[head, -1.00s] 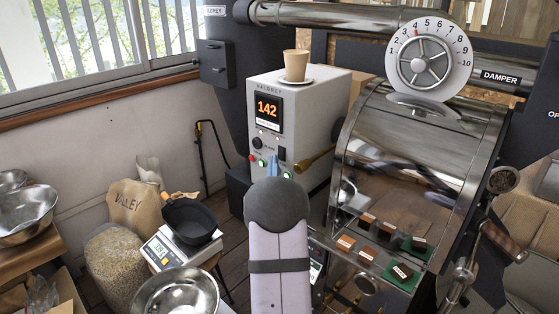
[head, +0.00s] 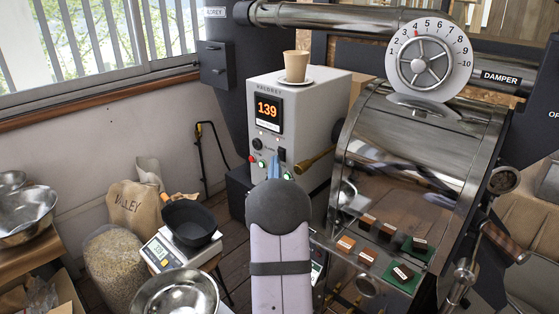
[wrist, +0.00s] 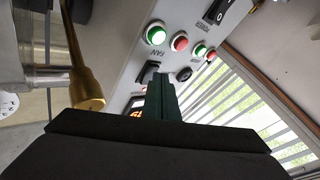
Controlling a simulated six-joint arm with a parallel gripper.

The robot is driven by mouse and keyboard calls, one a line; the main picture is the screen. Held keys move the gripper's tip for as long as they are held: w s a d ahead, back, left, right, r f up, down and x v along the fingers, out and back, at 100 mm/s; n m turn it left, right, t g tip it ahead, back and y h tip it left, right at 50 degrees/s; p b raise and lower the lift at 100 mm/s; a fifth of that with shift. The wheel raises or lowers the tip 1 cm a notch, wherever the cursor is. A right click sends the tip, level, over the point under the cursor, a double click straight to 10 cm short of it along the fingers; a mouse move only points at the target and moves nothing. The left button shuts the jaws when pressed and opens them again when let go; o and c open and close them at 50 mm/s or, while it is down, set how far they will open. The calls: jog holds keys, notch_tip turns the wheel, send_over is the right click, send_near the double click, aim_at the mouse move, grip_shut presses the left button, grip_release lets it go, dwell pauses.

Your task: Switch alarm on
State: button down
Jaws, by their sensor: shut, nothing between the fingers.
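The white control box (head: 315,118) carries an orange display (head: 268,107) reading 139. Its panel has a black knob (head: 257,144), a black rocker switch (head: 282,154) and small red and green buttons. My gripper (head: 274,165) is shut and empty in front of the lower panel; my arm hides part of it. In the wrist view my gripper's dark fingers (wrist: 160,85) point at the panel, between a rocker switch (wrist: 149,72) and the knob (wrist: 184,74). Another rocker switch (wrist: 218,11) lies farther up. I cannot tell which control is the alarm, or whether the fingertips touch the panel.
A brass handle (wrist: 88,88) juts out close to my gripper. A paper cup (head: 296,66) stands on the box. The metal roaster (head: 420,130) is at right. A scale (head: 160,252) with a black pan (head: 190,222) and a bean sack (head: 115,265) are at left.

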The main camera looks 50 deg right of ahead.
jog(key=shift+a, duration=0.15)
jog(key=shift+a+r, duration=0.1)
jog(key=shift+a, duration=0.5)
jog(key=shift+a, duration=0.1)
dwell(0.3)
jog(key=shift+a+r+b, duration=0.15)
jog(key=shift+a+b, duration=0.1)
jog(key=shift+a, duration=0.95)
jog(key=shift+a+r+b, duration=0.15)
jog(key=shift+a+b, duration=0.1)
jog(key=shift+a, duration=0.95)
